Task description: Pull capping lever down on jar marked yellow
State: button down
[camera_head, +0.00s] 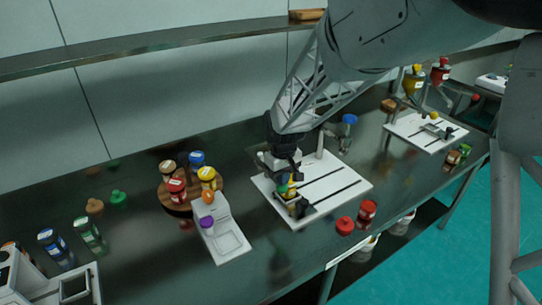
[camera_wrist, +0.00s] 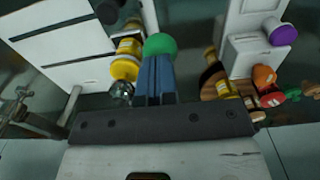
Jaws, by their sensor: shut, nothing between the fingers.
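The white capping station (camera_head: 335,170) with dark slots lies mid-bench in the head view. A yellow-marked jar (camera_head: 292,196) stands at its near left part. It also shows in the wrist view (camera_wrist: 126,66), left of the fingers. A green ball knob (camera_wrist: 160,45), apparently the capping lever's end, is right at my fingertips; it shows below my gripper in the head view (camera_head: 283,188). My gripper (camera_wrist: 156,64) is shut with nothing between its blue fingers. I cannot tell whether it touches the knob. The rest of the lever is mostly hidden.
A round wooden tray (camera_head: 175,207) with several jars stands left. Beside it is a white device (camera_head: 222,232) with a purple knob. A second white board (camera_head: 425,132) stands at back right.

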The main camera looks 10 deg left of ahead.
jog(key=shift+f, duration=0.15)
jog(key=shift+r, duration=4)
jog(key=s+d+r+m, duration=0.1)
jog(key=s+d+r, duration=0.25)
jog(key=d, duration=0.25)
jog(key=s+d+r+m+t, duration=0.1)
jog(key=s+d+r+m, duration=0.1)
jog(key=s+d, duration=0.3)
jog(key=s+d+r+m, duration=0.1)
jog(key=s+d+r, duration=0.2)
jog(key=d, duration=0.4)
jog(key=s+d+m, duration=0.2)
jog(key=s+d, duration=0.4)
jog(key=s, duration=0.3)
jog(key=s+d+m+t, duration=0.1)
jog(key=s+d+m, duration=0.2)
jog(key=s+d, duration=0.4)
jog(key=shift+s+d+t, duration=0.2)
jog(key=shift+s+t, duration=0.1)
jog(key=shift+s, duration=0.9)
